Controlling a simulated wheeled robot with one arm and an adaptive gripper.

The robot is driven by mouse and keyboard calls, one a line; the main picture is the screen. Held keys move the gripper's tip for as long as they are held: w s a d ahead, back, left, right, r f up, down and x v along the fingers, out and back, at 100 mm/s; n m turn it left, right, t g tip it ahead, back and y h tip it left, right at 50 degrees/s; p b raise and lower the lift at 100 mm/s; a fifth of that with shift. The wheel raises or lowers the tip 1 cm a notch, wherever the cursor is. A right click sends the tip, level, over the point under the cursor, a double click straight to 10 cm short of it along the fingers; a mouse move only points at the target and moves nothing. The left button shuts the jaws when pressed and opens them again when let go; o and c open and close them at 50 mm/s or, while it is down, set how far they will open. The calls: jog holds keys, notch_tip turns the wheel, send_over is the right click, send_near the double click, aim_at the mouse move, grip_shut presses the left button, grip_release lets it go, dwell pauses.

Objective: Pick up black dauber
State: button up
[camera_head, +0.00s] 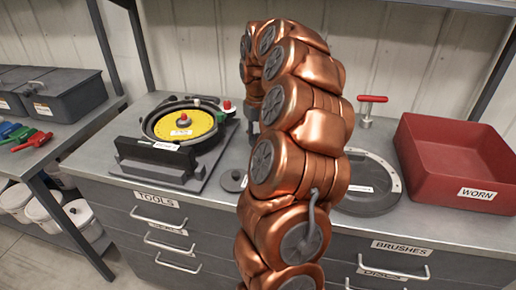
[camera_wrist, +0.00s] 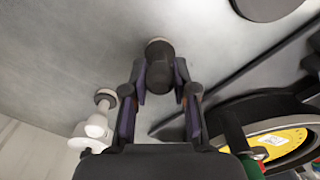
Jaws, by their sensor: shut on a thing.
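The black dauber (camera_wrist: 159,52) shows in the wrist view as a dark rounded piece with a round end, between the fingertips. My gripper (camera_wrist: 160,80) is shut on it, one finger on each side. The grey worktop lies behind it; I cannot tell whether the dauber touches it. In the head view my copper-coloured arm hides the gripper and the dauber.
The seed meter with a yellow disc (camera_head: 184,125) stands left of my arm. A white knobbed piece (camera_wrist: 95,127) is near my left finger. Right are a round dark plate (camera_head: 370,196), a red T-handle (camera_head: 372,99) and a red WORN tray (camera_head: 450,172).

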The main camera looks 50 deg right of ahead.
aim_at(258, 134)
grip_shut()
jog(key=shift+r, duration=0.1)
jog(key=shift+r, duration=0.25)
jog(key=shift+r+b, duration=0.65)
jog(key=shift+r, duration=4.05)
